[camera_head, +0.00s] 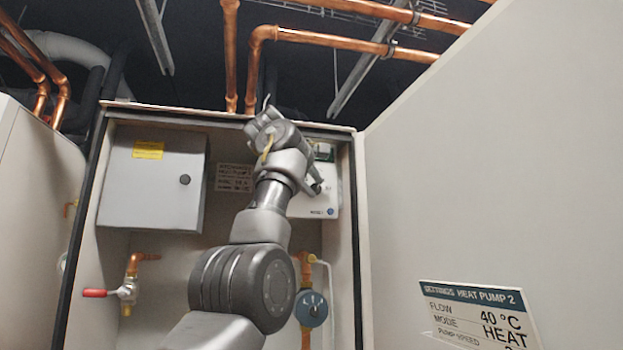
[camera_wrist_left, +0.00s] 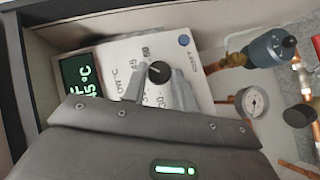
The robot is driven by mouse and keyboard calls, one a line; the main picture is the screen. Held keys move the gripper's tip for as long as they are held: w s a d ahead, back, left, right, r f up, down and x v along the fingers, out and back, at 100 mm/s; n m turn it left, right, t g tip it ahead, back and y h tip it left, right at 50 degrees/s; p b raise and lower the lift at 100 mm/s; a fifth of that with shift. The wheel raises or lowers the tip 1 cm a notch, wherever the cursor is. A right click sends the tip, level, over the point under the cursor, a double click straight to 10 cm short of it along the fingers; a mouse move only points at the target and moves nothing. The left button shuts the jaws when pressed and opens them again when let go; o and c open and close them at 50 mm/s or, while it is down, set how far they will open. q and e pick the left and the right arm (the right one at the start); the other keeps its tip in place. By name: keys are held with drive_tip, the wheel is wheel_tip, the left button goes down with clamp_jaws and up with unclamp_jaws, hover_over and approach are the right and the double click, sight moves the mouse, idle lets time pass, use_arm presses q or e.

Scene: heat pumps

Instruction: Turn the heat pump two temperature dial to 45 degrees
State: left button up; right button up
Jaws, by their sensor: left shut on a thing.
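The heat pump control unit is a white box (camera_head: 329,203) on the cabinet's back wall, partly hidden behind my left arm in the head view. In the left wrist view its white face (camera_wrist_left: 118,50) carries a round black temperature dial (camera_wrist_left: 159,72) with a printed scale around it. A dark display (camera_wrist_left: 82,77) beside it shows green characters that seem to read 45 °C. My left gripper (camera_wrist_left: 160,86) has its two grey fingers on either side of the dial and is shut on it. In the head view the dial is hidden. My right gripper is not in view.
A grey metal box (camera_head: 152,178) hangs at the cabinet's left. A red-handled valve (camera_head: 107,292) and a blue device (camera_head: 311,308) sit lower. The open door at right bears a settings sign (camera_head: 478,312) reading flow 40 °C. A pressure gauge (camera_wrist_left: 252,102) sits beside the unit.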

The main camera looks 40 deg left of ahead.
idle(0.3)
use_arm(q)
drive_tip(key=o, duration=1)
drive_tip(key=shift+a, duration=0.1)
drive_tip(key=shift+c, duration=0.2)
drive_tip(key=shift+s+r, duration=0.1)
drive_tip(key=shift+s, duration=0.1)
drive_tip(key=b+v, duration=0.2)
drive_tip(key=v, duration=0.8)
drive_tip(key=shift+r+b, duration=0.2)
drive_tip(key=shift+b, duration=0.1)
